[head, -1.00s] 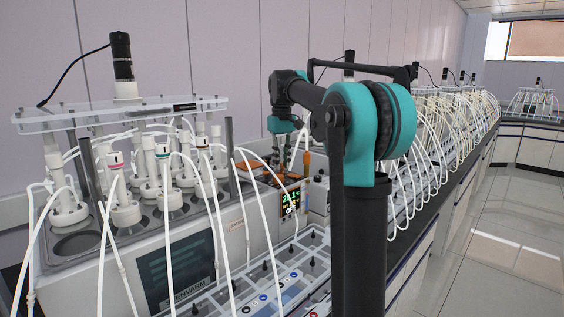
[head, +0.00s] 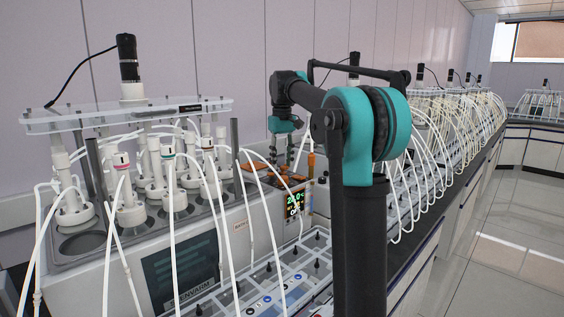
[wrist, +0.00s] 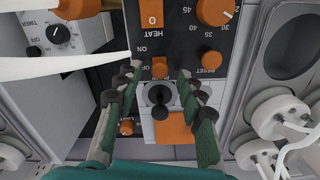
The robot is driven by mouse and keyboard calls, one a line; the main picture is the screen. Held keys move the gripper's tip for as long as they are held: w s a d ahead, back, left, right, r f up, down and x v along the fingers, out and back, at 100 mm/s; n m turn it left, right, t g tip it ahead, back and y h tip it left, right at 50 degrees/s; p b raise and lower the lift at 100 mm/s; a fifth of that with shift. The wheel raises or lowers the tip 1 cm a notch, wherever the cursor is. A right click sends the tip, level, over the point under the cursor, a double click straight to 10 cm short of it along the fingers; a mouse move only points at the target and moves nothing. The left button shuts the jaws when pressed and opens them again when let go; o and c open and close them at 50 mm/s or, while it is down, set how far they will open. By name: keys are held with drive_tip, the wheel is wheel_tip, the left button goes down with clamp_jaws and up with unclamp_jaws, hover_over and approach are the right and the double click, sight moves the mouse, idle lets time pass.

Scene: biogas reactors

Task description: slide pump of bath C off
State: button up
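In the wrist view my gripper (wrist: 158,76) is open, its two fingers on either side of a small orange slide switch (wrist: 160,68) on a black control panel (wrist: 185,45). ON and OFF labels stand left of the switch. I cannot tell whether a fingertip touches it. A round black knob (wrist: 159,98) lies between the fingers, nearer the palm. The switch is too small to make out there, and no letter C shows.
In the wrist view, orange knobs (wrist: 214,10) and (wrist: 211,62) and white bottle tops (wrist: 280,117) are nearby. A white tube (wrist: 60,65) crosses at left. In the head view, reactors with white tubes (head: 130,190) crowd the left bath; the right floor is clear.

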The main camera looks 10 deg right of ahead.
wheel_tip(320, 180, up, 12)
idle(0.5)
drive_tip(key=shift+f, duration=0.1)
